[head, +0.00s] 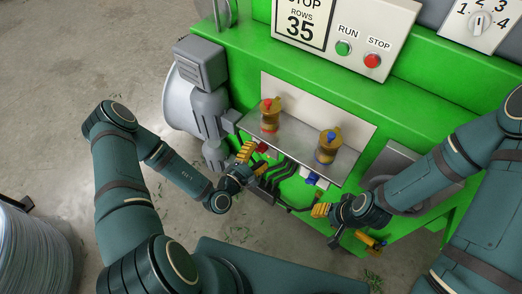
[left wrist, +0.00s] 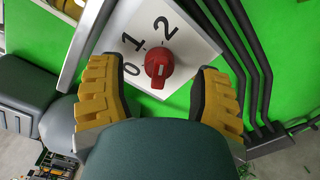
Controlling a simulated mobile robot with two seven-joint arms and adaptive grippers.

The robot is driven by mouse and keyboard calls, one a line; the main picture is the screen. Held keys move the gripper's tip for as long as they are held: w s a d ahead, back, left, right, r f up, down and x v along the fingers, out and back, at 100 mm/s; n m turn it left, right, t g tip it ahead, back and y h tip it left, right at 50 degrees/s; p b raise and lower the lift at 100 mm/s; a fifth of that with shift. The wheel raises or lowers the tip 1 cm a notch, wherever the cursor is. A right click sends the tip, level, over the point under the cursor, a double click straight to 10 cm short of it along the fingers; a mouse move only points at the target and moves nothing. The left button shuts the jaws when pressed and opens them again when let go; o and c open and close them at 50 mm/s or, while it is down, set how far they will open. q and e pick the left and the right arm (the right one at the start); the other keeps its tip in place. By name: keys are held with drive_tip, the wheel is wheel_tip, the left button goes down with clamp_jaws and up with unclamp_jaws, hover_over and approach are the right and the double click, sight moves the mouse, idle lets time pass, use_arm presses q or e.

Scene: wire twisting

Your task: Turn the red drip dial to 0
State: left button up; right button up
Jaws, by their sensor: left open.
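The red drip dial (left wrist: 158,68) sits on a white plate (left wrist: 190,28) marked 0, 1 and 2 in the left wrist view. I cannot tell surely which number it points to. In the head view the red dial (head: 262,147) shows under the front edge of the grey shelf. My left gripper (head: 245,155) is just left of it. In the left wrist view my open left gripper (left wrist: 158,85) has one yellow finger on each side of the dial, with gaps between. My right gripper (head: 321,210) is below the blue dial (head: 313,179); its opening is unclear.
The grey shelf (head: 290,148) carries two brass drip cups, one red-topped (head: 269,114) and one blue-topped (head: 328,146). Dark pipes (head: 280,172) run close beside the red dial's plate. A grey motor (head: 205,95) stands left of the green machine (head: 245,55).

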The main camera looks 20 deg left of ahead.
use_arm(q)
drive_tip(key=shift+x, duration=1.1)
clamp_jaws()
